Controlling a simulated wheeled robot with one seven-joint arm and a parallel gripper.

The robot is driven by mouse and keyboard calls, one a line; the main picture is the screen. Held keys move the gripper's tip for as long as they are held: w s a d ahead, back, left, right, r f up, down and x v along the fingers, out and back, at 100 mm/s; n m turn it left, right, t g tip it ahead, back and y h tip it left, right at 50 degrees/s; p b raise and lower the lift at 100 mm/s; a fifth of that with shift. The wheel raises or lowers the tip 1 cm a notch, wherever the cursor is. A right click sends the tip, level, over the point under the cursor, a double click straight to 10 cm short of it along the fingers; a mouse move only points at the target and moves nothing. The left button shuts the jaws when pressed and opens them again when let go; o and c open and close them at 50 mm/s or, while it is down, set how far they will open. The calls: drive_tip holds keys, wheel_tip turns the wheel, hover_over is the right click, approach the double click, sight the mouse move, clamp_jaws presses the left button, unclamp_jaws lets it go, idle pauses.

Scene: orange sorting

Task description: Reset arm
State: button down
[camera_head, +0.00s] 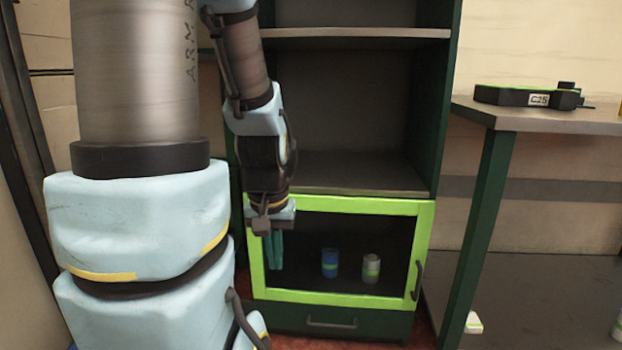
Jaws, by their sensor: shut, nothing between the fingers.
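My arm comes down from the top of the head view, with a large arm part filling the left side. My gripper (274,250) points down in front of the left part of the green-framed cabinet door (345,204). Its teal fingers are together and hold nothing. I cannot tell how far the gripper is from the door. The door looks closed, and its dark handle (417,280) is on the right side.
A blue can (329,263) and a grey can with a green band (371,268) show behind the door pane. The cabinet's open shelf (365,174) above looks empty. A table (540,118) at right bears a black and green device (525,97). A drawer (335,321) lies below the door.

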wheel_tip(320, 180, up, 33)
drive_tip(key=p, duration=3.1)
